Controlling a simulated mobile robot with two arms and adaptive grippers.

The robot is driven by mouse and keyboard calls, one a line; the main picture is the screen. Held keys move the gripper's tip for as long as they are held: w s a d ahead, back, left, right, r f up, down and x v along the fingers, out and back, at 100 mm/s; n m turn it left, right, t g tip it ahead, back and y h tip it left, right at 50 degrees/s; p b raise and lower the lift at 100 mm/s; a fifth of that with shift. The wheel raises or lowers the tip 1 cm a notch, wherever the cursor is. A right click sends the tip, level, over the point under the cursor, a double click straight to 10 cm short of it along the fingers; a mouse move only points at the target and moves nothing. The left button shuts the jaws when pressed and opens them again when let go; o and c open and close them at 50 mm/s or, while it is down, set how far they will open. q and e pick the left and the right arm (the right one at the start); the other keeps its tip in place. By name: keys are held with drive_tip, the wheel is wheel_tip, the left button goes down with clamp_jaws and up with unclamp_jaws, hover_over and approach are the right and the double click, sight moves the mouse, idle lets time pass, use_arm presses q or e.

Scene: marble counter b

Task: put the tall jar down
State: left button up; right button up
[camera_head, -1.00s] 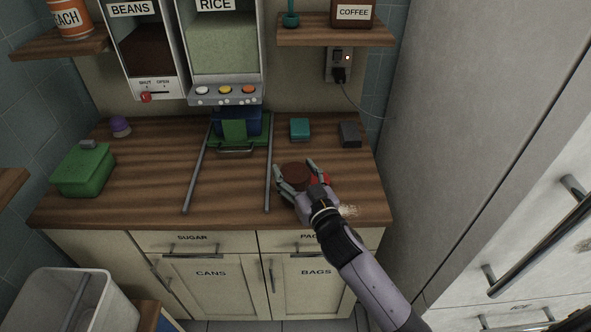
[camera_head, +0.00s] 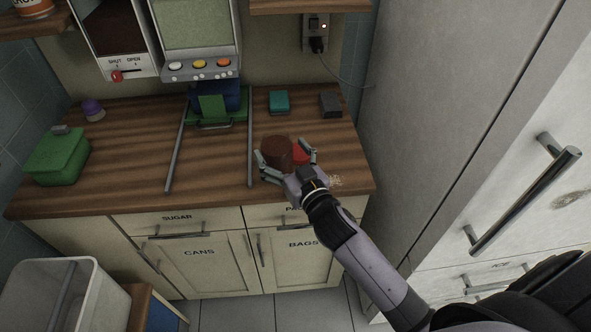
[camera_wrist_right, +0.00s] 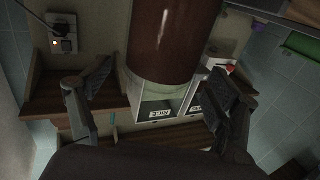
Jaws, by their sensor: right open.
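The tall jar (camera_head: 276,150) is a dark brown cylinder. It appears upright on the wooden counter near its front right edge. My right gripper (camera_head: 287,157) is open, with its fingers spread apart around the jar's side. In the right wrist view the jar (camera_wrist_right: 172,45) rises between the two parted fingers of the right gripper (camera_wrist_right: 165,90), with a gap on each side. The jar's base is partly hidden in the head view. My left gripper is not in view.
A teal box (camera_head: 279,101) and a dark block (camera_head: 330,104) stand behind. Two grey rods, including one (camera_head: 250,150) left of the jar, run across the counter. A green box (camera_head: 57,157) is far left.

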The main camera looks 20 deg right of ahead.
drive_tip(key=s+d+b, duration=0.1)
drive_tip(key=s, duration=0.8)
